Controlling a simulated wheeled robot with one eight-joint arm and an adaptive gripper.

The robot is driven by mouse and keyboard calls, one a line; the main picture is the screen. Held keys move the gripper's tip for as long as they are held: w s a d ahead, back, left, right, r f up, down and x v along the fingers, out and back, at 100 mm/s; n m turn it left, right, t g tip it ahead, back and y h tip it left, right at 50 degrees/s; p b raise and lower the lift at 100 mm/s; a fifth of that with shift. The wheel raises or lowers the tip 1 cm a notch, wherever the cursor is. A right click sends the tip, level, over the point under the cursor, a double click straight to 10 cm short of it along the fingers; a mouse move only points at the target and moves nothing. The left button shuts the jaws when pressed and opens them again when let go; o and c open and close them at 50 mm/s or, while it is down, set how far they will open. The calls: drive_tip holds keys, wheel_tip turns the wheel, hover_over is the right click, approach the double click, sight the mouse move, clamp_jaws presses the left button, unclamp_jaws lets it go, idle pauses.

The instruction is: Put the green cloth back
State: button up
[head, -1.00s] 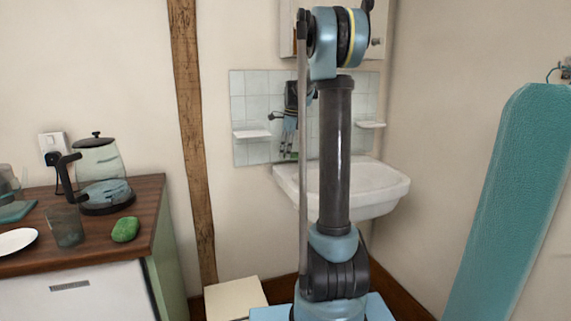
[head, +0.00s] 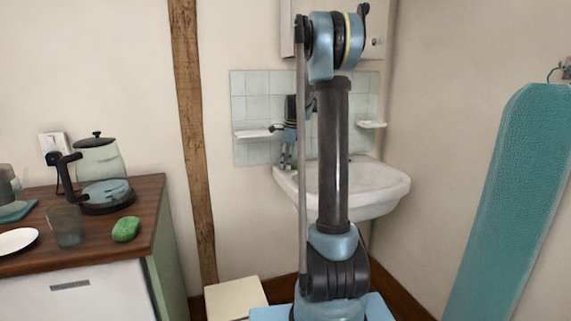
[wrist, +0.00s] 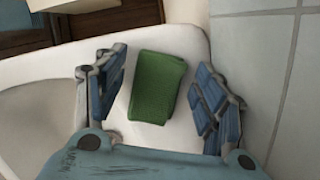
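A green folded cloth (wrist: 157,87) lies on the white rim of the washbasin (wrist: 190,145) in the wrist view. My gripper (wrist: 160,68) is open, with one finger on each side of the cloth and visible gaps between. In the head view my gripper (head: 287,163) points down at the back left of the basin (head: 380,190), partly behind my arm. I cannot make out the cloth on the basin in that view. A green lumpy thing (head: 125,229) lies on the wooden counter at the left.
The counter (head: 150,195) holds a kettle (head: 97,160), a glass (head: 67,226) and a white plate (head: 17,240). Small shelves (head: 254,134) stick out from the tiled wall. A teal board (head: 515,200) stands at the right.

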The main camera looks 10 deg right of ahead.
wheel_tip(320, 180, up, 12)
drive_tip(key=d, duration=0.2)
drive_tip(key=s+f+n, duration=0.2)
drive_tip(key=s+n, duration=0.1)
drive_tip(key=s, duration=0.5)
drive_tip(key=s+f+n, duration=0.2)
drive_tip(key=s+n, duration=0.1)
drive_tip(key=s, duration=0.5)
drive_tip(key=s+a+f+n+t+h, duration=0.1)
drive_tip(key=s+n, duration=0.3)
drive_tip(key=s, duration=0.4)
drive_tip(key=shift+s+f, duration=0.25)
drive_tip(key=shift+f, duration=0.2)
drive_tip(key=s+f+n, duration=1)
drive_tip(key=s+f, duration=0.7)
drive_tip(key=s, duration=0.2)
drive_tip(key=shift+d+f+t+h, duration=0.15)
drive_tip(key=shift+d+t+h, duration=0.25)
drive_tip(key=shift+d, duration=0.05)
